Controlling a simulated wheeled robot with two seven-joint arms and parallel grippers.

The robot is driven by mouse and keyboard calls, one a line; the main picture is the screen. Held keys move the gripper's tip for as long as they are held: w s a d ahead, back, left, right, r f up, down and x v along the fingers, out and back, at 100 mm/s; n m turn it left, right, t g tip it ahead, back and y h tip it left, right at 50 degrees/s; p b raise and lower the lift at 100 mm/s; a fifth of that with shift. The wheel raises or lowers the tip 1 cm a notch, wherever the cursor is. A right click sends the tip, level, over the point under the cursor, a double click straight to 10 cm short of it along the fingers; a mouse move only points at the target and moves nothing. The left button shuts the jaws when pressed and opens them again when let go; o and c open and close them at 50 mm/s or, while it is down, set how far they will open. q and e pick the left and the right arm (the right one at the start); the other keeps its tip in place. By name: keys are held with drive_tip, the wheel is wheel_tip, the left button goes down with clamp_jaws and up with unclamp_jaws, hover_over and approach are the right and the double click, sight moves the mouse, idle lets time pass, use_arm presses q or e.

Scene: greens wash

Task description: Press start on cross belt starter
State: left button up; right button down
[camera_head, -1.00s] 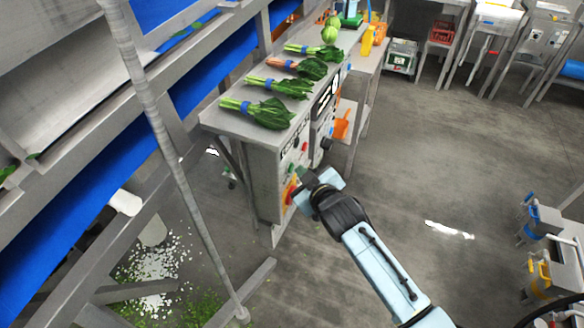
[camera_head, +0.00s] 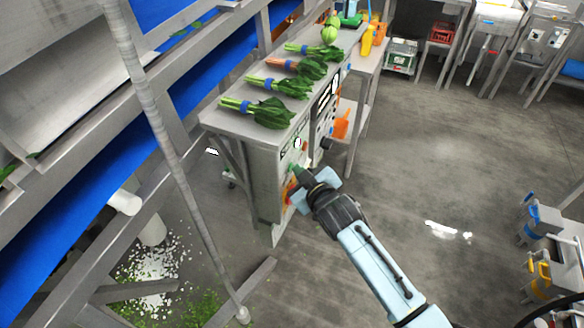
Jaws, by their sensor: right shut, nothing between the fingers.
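The starter panel (camera_head: 284,160) is on the end part of the grey cabinet's front, below the tabletop with greens. A green button (camera_head: 291,168) shows right at the tip of my right gripper (camera_head: 298,171). The gripper is shut and empty, and its tip is at or very close to the button; I cannot tell whether they touch. A red and yellow switch (camera_head: 287,192) sits lower on the panel, partly hidden by the gripper. My left gripper is not in view.
Bunches of greens (camera_head: 258,111) lie on the cabinet top (camera_head: 222,122). A slanted metal pole (camera_head: 165,140) and the blue belt (camera_head: 75,205) are at left. An orange scoop (camera_head: 341,124) is beyond the panel. The floor (camera_head: 410,160) to the right is open.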

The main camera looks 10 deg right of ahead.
drive_tip(key=shift+w+a, duration=0.1)
idle(0.3)
drive_tip(key=shift+s+d+p, duration=0.5)
drive_tip(key=shift+d+p, duration=0.15)
drive_tip(key=shift+d, duration=0.05)
drive_tip(key=s+d+p, duration=0.2)
drive_tip(key=d+p, duration=0.1)
drive_tip(key=d, duration=0.1)
drive_tip(key=shift+s+d, duration=0.1)
drive_tip(key=shift+s, duration=0.3)
idle(0.6)
